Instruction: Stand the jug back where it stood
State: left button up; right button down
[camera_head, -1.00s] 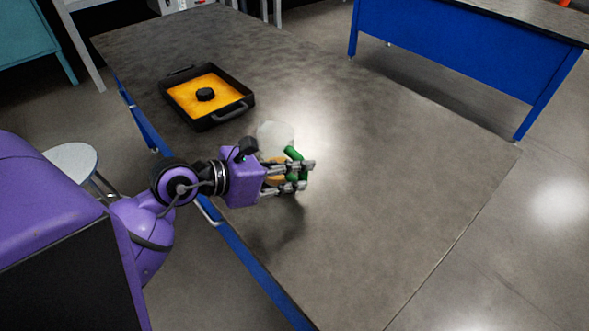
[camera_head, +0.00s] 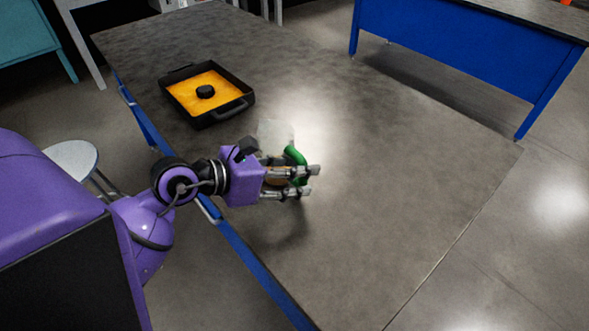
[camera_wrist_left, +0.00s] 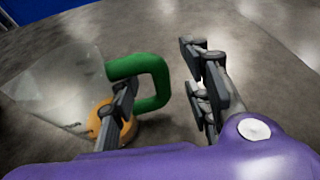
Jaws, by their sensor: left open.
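The jug has a clear body (camera_head: 275,132), a green handle (camera_head: 296,155) and an orange base, partly hidden by my left gripper. In the left wrist view the clear body (camera_wrist_left: 55,88) is at left, and the green handle (camera_wrist_left: 150,70) reaches into the gap between the open fingers (camera_wrist_left: 160,92). One finger crosses in front of the orange base (camera_wrist_left: 127,131). My right gripper is not in view.
The grey table (camera_head: 390,200) is bare to the right and front of the jug. A black tray (camera_head: 232,107) with an orange inside and a black knob (camera_head: 205,92) lies behind the jug to the left. A blue table (camera_head: 460,60) stands apart at the back right.

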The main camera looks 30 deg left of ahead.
pick_arm(q)
jog(key=p+v, duration=0.1)
jog(key=v, duration=0.6)
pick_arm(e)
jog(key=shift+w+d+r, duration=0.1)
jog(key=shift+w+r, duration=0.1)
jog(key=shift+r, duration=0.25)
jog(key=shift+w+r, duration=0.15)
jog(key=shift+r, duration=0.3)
pick_arm(q)
jog(key=shift+d, duration=0.1)
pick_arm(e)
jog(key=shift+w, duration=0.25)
